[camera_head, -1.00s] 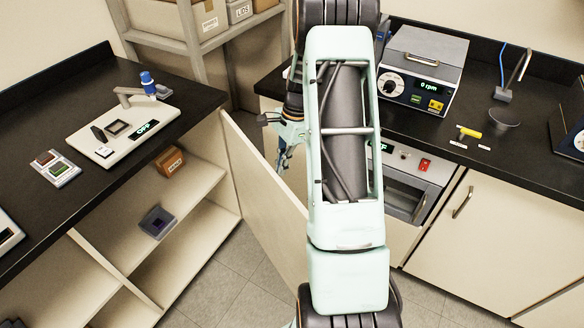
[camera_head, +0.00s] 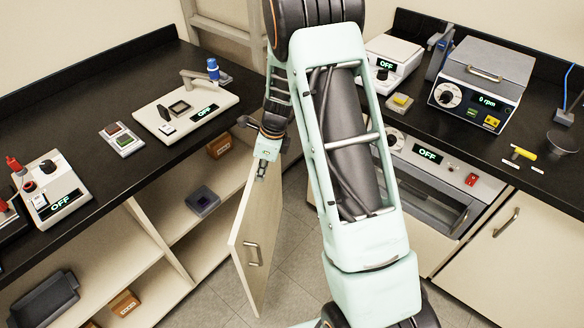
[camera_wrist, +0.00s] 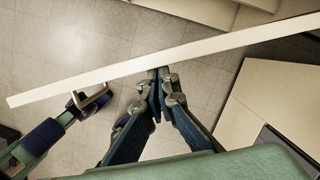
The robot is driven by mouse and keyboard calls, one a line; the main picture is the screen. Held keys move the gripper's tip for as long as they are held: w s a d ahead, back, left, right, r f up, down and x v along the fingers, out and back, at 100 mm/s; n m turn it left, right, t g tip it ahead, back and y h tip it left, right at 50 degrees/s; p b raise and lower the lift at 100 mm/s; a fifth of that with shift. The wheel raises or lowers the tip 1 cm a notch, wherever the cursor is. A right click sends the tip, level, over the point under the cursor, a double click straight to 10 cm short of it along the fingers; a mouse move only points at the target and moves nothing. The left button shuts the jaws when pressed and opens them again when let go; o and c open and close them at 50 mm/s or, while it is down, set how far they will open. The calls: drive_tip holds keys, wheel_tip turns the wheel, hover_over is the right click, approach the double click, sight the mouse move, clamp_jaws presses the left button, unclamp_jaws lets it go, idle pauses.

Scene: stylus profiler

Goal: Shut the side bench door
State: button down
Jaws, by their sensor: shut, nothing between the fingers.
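The side bench door (camera_head: 242,222) is a pale panel that stands partly open, at an angle to the left bench (camera_head: 160,240). Its bar handle (camera_head: 252,255) faces right in the head view. My gripper (camera_head: 262,170) is at the door's top, toward its far end. In the wrist view the door's top edge (camera_wrist: 215,45) crosses the picture, and the handle (camera_wrist: 93,100) shows on my gripper's side. My gripper (camera_wrist: 160,72) is shut and empty, its tips at the door's handle-side face. They look to be touching it, though exact contact is hard to tell.
The open shelves hold a dark purple-topped block (camera_head: 203,200), a brown box (camera_head: 218,145) and a dark case (camera_head: 45,298). A white instrument (camera_head: 185,110) stands on the left bench. The right bench has a closed cupboard door (camera_head: 500,240). Grey floor (camera_head: 290,255) is clear beside the door.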

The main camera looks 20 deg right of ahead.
drive_tip(key=w+a+m+t+p, duration=0.1)
drive_tip(key=w+a+m+p, duration=0.4)
drive_tip(key=w+a, duration=0.4)
drive_tip(key=shift+w+a+h, duration=0.3)
drive_tip(key=shift+a+h, duration=0.1)
drive_tip(key=shift+a, duration=1.9)
